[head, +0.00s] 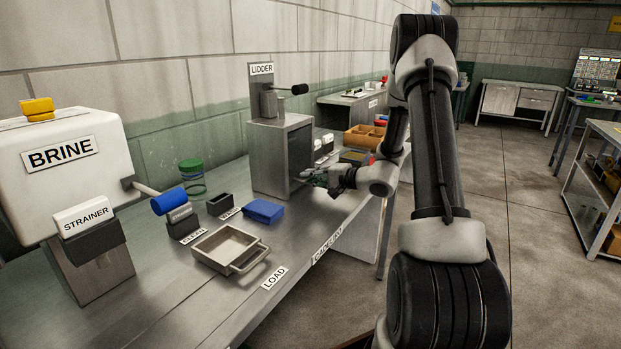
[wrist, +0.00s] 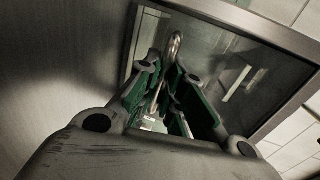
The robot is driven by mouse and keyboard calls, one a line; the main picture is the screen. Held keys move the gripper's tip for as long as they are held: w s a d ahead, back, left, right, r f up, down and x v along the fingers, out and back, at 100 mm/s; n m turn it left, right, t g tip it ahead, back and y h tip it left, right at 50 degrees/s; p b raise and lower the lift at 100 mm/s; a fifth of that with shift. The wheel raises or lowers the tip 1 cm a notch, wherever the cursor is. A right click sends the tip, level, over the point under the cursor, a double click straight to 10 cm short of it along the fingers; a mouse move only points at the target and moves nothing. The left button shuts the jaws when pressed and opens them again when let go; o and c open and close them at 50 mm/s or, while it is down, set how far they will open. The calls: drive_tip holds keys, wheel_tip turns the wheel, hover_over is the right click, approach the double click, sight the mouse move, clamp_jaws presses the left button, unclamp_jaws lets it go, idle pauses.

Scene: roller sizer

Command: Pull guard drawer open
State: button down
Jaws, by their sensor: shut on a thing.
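The grey lidder cabinet (head: 268,160) stands on the steel bench, with its dark front face (head: 299,145) turned toward my arm. In the wrist view a framed glass panel (wrist: 230,70), which looks like the guard drawer's front, fills the upper right. A bent metal handle (wrist: 176,42) stands on it. My gripper (head: 312,177) is at the lower front of the cabinet. In the wrist view my green-padded fingers (wrist: 168,98) are around the handle and shut on it. The fingers hide its lower part. I cannot tell how far the drawer is out.
The bench (head: 215,300) holds a metal tray (head: 228,249), a blue block (head: 263,211), a small black bin (head: 222,204) and a green-banded jar (head: 192,177). The white brine machine (head: 75,165) stands at left. Open floor (head: 505,230) lies to the right.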

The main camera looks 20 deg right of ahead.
drive_tip(key=f+v, duration=0.1)
drive_tip(key=v, duration=0.8)
drive_tip(key=f+v, duration=0.2)
drive_tip(key=v, duration=0.7)
drive_tip(key=shift+s+f, duration=0.3)
drive_tip(key=shift+s, duration=0.05)
drive_tip(key=c, duration=1.5)
unclamp_jaws()
drive_tip(key=shift+d, duration=0.1)
drive_tip(key=v, duration=1.2)
